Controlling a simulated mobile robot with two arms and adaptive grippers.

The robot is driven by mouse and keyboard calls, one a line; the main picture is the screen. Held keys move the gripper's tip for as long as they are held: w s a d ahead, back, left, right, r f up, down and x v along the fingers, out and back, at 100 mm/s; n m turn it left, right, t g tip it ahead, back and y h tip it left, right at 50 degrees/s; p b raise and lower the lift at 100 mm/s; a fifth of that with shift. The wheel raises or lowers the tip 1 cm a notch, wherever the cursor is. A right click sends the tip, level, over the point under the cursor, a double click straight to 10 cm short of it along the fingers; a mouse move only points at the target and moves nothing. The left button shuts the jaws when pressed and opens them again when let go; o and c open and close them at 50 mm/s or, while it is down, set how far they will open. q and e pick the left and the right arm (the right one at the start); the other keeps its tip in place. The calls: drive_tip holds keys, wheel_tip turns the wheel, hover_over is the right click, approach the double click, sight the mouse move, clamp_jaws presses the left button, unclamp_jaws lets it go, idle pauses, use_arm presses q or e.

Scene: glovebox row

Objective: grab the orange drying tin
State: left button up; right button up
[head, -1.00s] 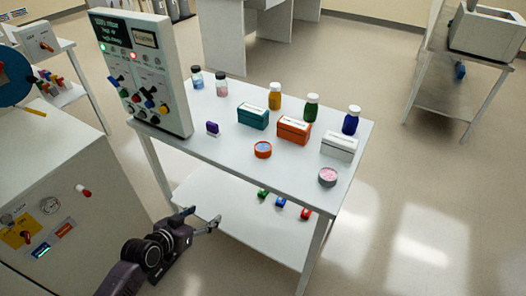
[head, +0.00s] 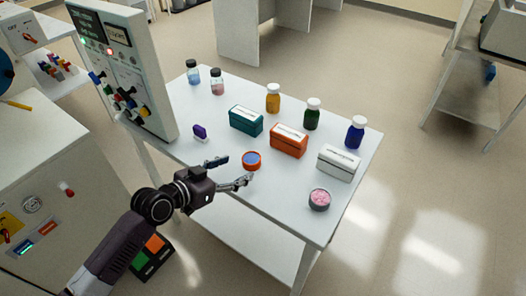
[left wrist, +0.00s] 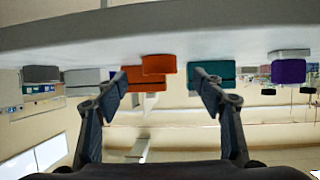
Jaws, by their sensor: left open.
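The orange drying tin (head: 252,160) is a small round orange tin with blue contents, standing on the white table (head: 276,205) near its front edge. My left gripper (head: 234,171) is open and empty, its two fingers spread and pointing at the tin, with the tin just beyond the fingertips. In the left wrist view, which is upside down, the tin (left wrist: 158,64) shows between the open fingers (left wrist: 162,88), with an orange box (left wrist: 133,80) partly hidden behind it. My right gripper is not in view.
Behind the tin stand a teal box (head: 246,121), the orange box (head: 289,141) and a white box (head: 339,162). A grey tin with pink contents (head: 319,200) is to the right, a purple item (head: 200,132) to the left. Several bottles line the back. A control panel (head: 125,75) stands at left.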

sight(250, 159)
use_arm(q)
drive_tip(key=shift+w+d+f, duration=0.15)
drive_tip(key=shift+w+d, duration=0.15)
drive_tip(key=shift+w, duration=0.1)
drive_tip(key=shift+w+d, duration=0.15)
drive_tip(key=shift+w, duration=0.05)
drive_tip(key=shift+w+d+f, duration=0.1)
drive_tip(key=shift+w+d, duration=0.05)
drive_tip(key=shift+w+d+p, duration=0.3)
drive_tip(key=shift+w+p, duration=0.1)
drive_tip(key=x, duration=0.3)
drive_tip(key=shift+w+d+p, duration=0.3)
drive_tip(key=shift+d+p, duration=0.05)
drive_tip(key=shift+p, duration=0.05)
drive_tip(key=shift+w+d+f, duration=0.1)
drive_tip(key=shift+w+d, duration=0.2)
drive_tip(key=shift+w, duration=0.1)
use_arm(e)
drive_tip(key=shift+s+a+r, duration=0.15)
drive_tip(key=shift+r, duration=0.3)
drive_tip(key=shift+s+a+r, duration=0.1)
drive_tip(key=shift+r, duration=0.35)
use_arm(q)
drive_tip(key=c, duration=1.3)
